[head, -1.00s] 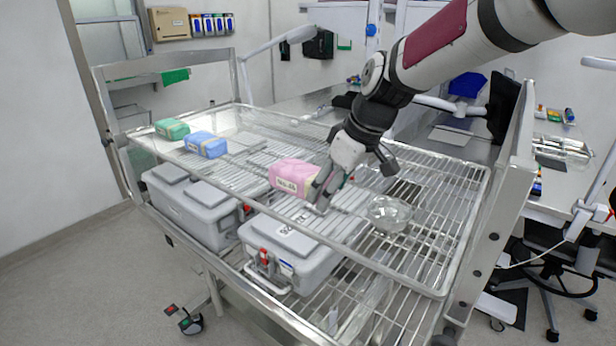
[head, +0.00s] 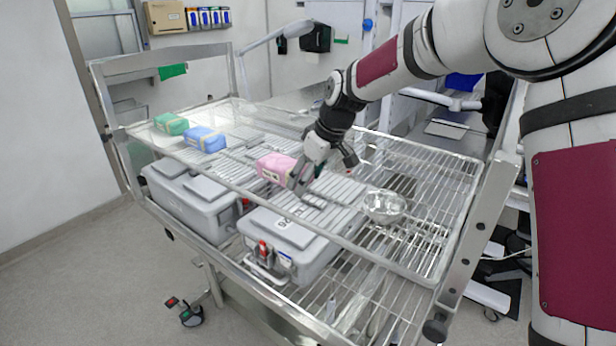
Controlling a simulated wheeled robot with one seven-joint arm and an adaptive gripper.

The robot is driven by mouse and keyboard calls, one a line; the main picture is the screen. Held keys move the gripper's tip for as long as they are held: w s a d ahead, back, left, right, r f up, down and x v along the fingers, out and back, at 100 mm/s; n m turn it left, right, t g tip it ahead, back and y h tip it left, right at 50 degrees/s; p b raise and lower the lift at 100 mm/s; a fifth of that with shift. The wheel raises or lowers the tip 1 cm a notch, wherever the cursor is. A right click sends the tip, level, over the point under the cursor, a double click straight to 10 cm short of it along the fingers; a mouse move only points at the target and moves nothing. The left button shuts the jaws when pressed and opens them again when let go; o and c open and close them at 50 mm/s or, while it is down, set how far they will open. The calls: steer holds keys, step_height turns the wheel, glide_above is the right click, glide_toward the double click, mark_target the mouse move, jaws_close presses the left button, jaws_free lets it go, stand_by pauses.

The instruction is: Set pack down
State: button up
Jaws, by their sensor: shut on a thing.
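A pink pack (head: 275,168) with a pale label is at the middle of the cart's upper wire shelf. My gripper (head: 296,182) is shut on its right end. From this view I cannot tell whether the pack touches the shelf or is held just above it. A blue pack (head: 206,140) and a green pack (head: 171,124) sit on the shelf to the left, in a row with the pink one. The far finger is partly hidden by the pack and the near finger.
A clear round bowl (head: 384,206) stands on the upper shelf (head: 440,180), right of my gripper. Metal posts and a raised rim bound the cart. The shelf's right part is otherwise bare.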

steer(key=o, duration=1.4)
steer(key=shift+f, duration=0.15)
steer(key=shift+c, duration=0.2)
steer(key=b+v, duration=0.2)
steer(key=v, duration=1)
